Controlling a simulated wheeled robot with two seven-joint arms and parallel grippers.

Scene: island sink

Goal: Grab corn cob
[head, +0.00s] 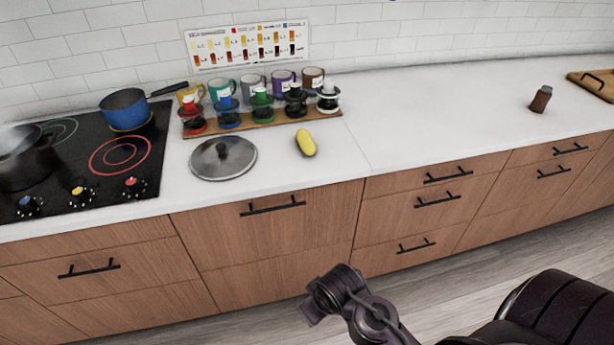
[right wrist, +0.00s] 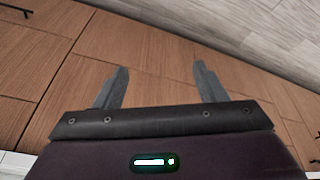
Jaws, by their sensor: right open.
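The yellow corn cob (head: 306,142) lies on the white counter in the head view, just right of a glass pan lid (head: 223,158). It lies apart from the lid and in front of the wooden rack. My right gripper shows in the right wrist view (right wrist: 161,67), its two fingers spread apart with nothing between them. It is beside the wooden cabinet fronts. In the head view, my dark arm is low in front of the drawers, well below and apart from the corn. The corn does not show in the right wrist view. My left gripper is not seen.
A wooden rack (head: 262,123) with several coloured drippers and mugs stands behind the corn. A black stove (head: 88,160) with a blue pot (head: 124,110) is at left. A brown shaker (head: 540,99) is at right. The counter (head: 430,125) right of the corn is clear.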

